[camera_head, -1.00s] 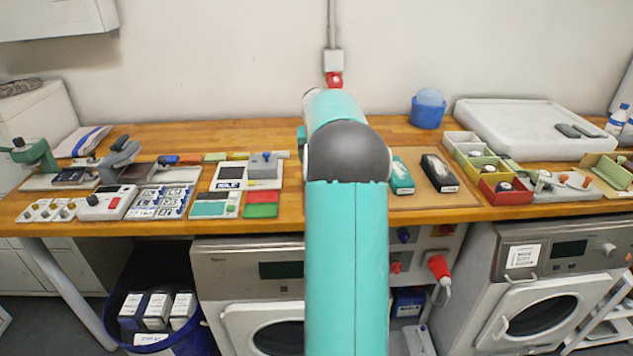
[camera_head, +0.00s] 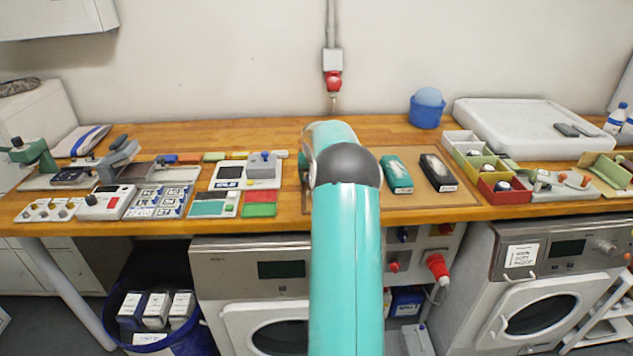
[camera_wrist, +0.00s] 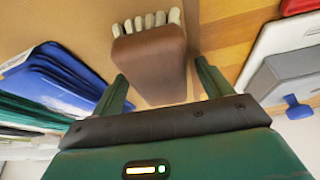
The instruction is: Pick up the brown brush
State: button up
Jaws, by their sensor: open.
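The brown brush (camera_wrist: 150,62) shows in the wrist view, a brown block with a row of pale bristle tufts along its far end. It lies on a tan board (camera_wrist: 70,22). My gripper (camera_wrist: 160,88) is open, with one green finger on either side of the near part of the brush. I cannot tell whether the fingers touch it. In the head view my arm hides the brush and the gripper.
Left of the brush in the wrist view lie a blue packet (camera_wrist: 62,80) and a green packet (camera_wrist: 30,100). A white and grey device (camera_wrist: 285,75) is at the right. In the head view, teal (camera_head: 397,175) and black (camera_head: 438,172) packets lie right of my arm on the wooden table (camera_head: 240,130).

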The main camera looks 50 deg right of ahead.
jog(key=shift+f, duration=0.2)
dwell(0.6)
jog(key=c, duration=1.1)
